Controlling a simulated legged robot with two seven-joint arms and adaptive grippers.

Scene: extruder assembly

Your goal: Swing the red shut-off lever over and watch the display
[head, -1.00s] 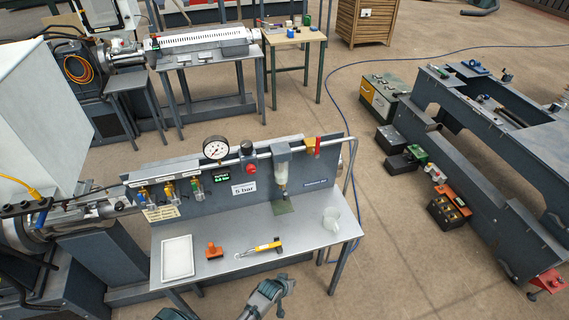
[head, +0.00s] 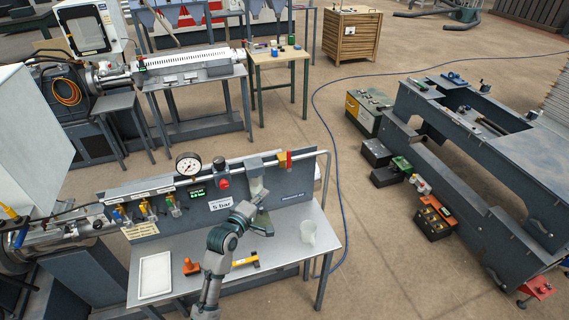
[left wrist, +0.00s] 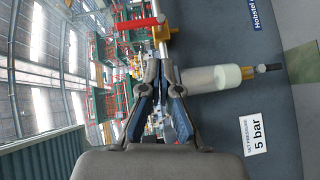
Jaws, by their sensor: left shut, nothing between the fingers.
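The red lever (head: 289,160) stands upright on a yellow valve body (head: 281,158) at the panel's upper right, across the pipe. In the left wrist view the red lever (left wrist: 140,23) and yellow valve (left wrist: 163,33) show at the top, beyond the fingertips. My right gripper is out of view.
A pressure gauge (head: 188,165) and red knob (head: 223,183) sit on the panel. On the bench are a white tray (head: 156,275), an orange part (head: 191,267), a yellow-handled tool (head: 245,262) and a clear cup (head: 308,231).

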